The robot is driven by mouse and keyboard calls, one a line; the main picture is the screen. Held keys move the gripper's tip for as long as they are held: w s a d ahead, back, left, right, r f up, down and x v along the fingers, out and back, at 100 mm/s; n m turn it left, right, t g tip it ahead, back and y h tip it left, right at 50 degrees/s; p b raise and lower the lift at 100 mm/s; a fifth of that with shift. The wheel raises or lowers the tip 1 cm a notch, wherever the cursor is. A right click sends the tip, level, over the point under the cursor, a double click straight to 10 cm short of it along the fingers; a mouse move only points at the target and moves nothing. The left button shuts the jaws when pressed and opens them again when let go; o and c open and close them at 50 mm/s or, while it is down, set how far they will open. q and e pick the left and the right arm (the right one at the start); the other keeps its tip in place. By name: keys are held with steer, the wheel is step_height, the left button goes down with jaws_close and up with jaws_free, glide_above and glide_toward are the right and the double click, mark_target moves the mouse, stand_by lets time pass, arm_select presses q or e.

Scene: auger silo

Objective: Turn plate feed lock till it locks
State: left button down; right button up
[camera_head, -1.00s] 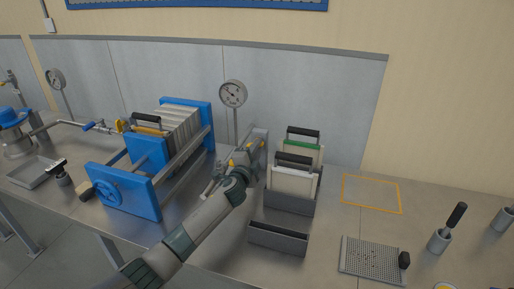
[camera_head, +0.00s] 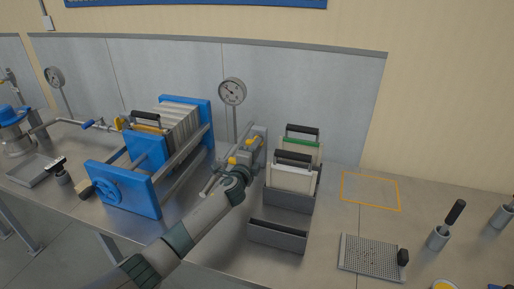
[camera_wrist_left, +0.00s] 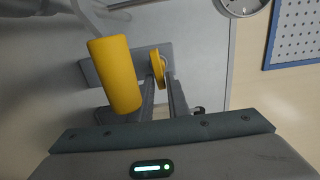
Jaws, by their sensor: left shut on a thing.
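A grey fitting with yellow parts, which looks like the plate feed lock (camera_head: 250,142), stands at the back of the bench by the gauge post. My left gripper (camera_head: 244,163) reaches it from the front and partly hides it. In the left wrist view my two grey fingers (camera_wrist_left: 163,82) are closed around a thin yellow-edged piece of the lock (camera_wrist_left: 157,66). A thick yellow cylindrical grip (camera_wrist_left: 115,74) is just left of the fingers, apart from them. I cannot tell from the pictures whether the lock is engaged. My right gripper is not in view.
A blue filter press (camera_head: 125,188) stands left of my arm. A dark rack of plates (camera_head: 290,200) stands close on the right, with a dark open box (camera_head: 277,236) in front. A pressure gauge (camera_head: 232,91) rises behind. The orange-outlined area (camera_head: 371,190) is clear.

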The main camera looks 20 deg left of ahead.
arm_select(q)
steer(key=shift+f, duration=0.2)
steer(key=c, duration=1.9)
jaws_free()
steer(key=shift+o, duration=0.3)
steer(key=shift+a, duration=0.15)
steer(key=shift+r, duration=0.1)
steer(key=shift+s, duration=0.1)
